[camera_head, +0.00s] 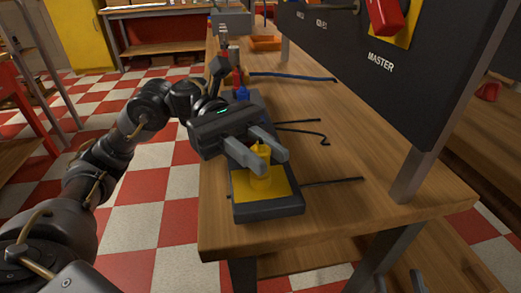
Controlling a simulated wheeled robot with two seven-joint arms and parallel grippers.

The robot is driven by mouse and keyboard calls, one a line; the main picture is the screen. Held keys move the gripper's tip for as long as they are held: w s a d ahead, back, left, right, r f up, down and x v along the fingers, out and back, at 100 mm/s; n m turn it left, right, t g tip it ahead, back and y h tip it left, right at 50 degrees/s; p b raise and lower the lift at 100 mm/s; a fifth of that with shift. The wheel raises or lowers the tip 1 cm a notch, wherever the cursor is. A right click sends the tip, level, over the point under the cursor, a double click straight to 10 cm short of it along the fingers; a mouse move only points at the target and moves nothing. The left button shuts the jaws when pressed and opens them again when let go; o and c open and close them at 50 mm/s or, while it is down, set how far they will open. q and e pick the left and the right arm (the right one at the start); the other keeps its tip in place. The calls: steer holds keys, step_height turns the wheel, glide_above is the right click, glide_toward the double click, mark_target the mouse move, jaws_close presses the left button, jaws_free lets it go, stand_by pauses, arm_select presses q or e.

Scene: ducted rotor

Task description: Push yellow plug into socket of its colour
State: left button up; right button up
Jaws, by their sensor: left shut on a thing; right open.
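A yellow plug (261,171) is held upright between the fingers of my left gripper (258,152), which is shut on it. The plug is over the yellow plate (278,190) of a dark socket box near the front end of the workbench. I cannot tell how deep the plug sits in the socket, because its lower end blends with the plate. My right gripper (399,282) shows only as two grey fingertips at the bottom edge, apart and empty, away from the plug.
Behind the yellow socket, a blue plug (242,94) and a red plug (236,78) stand in a row. Dark cables (325,182) lie on the wooden bench (350,220). A black MASTER panel (385,75) with a red switch (384,14) rises on the right, on a grey post.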

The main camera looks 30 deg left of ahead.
arm_select(q)
steer(key=shift+f, duration=0.15)
steer(key=o, duration=1.1)
steer(key=shift+c, duration=0.2)
steer(key=v, duration=1.1)
steer(key=shift+b, duration=0.3)
